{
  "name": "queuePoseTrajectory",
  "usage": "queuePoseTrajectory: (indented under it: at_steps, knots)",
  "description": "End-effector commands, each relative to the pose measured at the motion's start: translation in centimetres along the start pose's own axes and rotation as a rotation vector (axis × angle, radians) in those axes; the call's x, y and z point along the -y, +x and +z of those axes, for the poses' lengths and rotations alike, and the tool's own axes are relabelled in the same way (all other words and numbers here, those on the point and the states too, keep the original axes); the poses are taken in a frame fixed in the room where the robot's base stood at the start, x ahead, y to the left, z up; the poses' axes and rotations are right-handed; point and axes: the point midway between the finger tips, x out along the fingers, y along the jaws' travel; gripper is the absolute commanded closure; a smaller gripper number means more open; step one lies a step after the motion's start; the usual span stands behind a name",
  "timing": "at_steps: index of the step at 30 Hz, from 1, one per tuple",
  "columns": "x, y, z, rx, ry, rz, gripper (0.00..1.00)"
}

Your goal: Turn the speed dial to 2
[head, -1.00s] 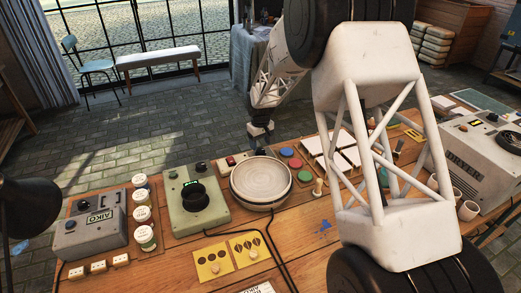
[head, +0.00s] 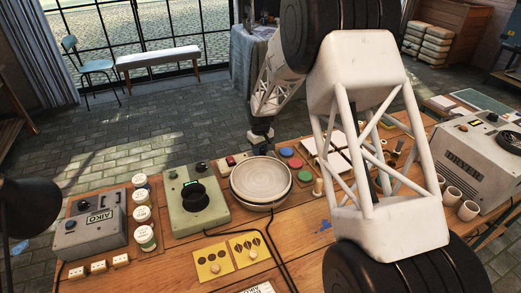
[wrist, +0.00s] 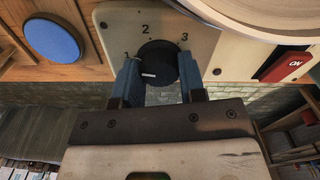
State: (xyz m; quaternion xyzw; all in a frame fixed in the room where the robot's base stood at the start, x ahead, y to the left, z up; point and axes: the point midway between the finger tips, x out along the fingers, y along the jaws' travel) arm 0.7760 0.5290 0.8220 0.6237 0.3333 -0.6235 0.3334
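The speed dial (wrist: 160,66) is a black round knob on a pale panel, with the numbers 1, 2 and 3 around its far side in the wrist view. Its short white mark lies on the left part of the knob, on the side of the 1. My gripper (wrist: 158,80) has one blue finger on the left and one on the right of the knob, close against it, and looks shut on it. In the head view my gripper (head: 262,137) is small and dark at the far side of the round wheel (head: 260,180), and the dial is hidden there.
A red ON switch (wrist: 290,66) is right of the dial and a blue round pad (wrist: 54,39) is left. In the head view, a green machine (head: 195,205) stands left of the wheel, with paint jars beside it. A dryer (head: 470,155) stands at the right.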

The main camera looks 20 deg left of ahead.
Motion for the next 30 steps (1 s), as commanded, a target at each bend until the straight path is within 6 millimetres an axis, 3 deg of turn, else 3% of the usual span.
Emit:
queuePoseTrajectory:
  at_steps: [16, 30]
  knots:
    - [0.07, 0.07, 0.04, 0.002, 0.086, -0.001, 0.86]
    - [0.02, -0.02, 0.03, 0.0, 0.45, 0.0, 0.86]
